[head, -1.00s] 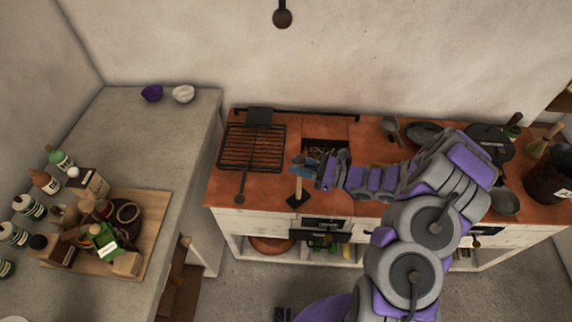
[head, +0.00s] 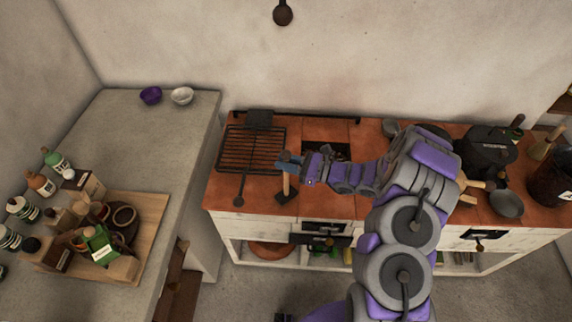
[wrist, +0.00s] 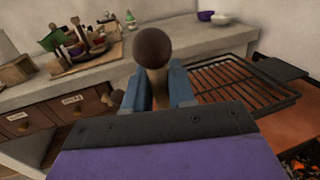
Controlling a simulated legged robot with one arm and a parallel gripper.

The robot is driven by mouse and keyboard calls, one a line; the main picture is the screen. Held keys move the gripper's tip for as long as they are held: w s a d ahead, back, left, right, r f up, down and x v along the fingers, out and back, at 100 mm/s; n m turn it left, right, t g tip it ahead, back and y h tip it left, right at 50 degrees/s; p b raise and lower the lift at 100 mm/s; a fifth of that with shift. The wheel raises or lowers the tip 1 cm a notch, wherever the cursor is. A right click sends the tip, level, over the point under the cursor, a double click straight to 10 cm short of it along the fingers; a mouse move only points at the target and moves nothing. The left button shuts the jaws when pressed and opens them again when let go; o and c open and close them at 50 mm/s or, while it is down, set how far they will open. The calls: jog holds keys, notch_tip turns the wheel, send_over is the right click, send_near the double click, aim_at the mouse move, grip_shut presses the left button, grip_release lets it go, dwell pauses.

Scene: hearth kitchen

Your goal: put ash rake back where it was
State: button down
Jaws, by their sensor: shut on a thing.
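The ash rake (head: 286,186) has a pale wooden handle and a dark flat head at its lower end. In the head view it hangs upright, head down, in front of my gripper (head: 287,163). My gripper is shut on its handle near the top. In the wrist view the round dark end of the rake handle (wrist: 152,47) stands up between the two blue fingers of my gripper (wrist: 157,88). The rake head shows over the front part of the red tiled stove top (head: 224,196); I cannot tell whether it touches.
A black grill rack (head: 252,148) lies left of the rake on the stove top. An open fire hole (head: 326,150) is behind my arm. Pans and a dark pot (head: 487,147) stand at the right. A grey counter (head: 190,125) with bowls and a loaded board is at the left.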

jog(key=shift+f, duration=0.45)
jog(key=c, duration=0.9)
grip_release()
jog(key=shift+c, duration=0.2)
jog(key=p+v, duration=0.2)
jog(key=v, duration=1)
jog(key=shift+p, duration=0.4)
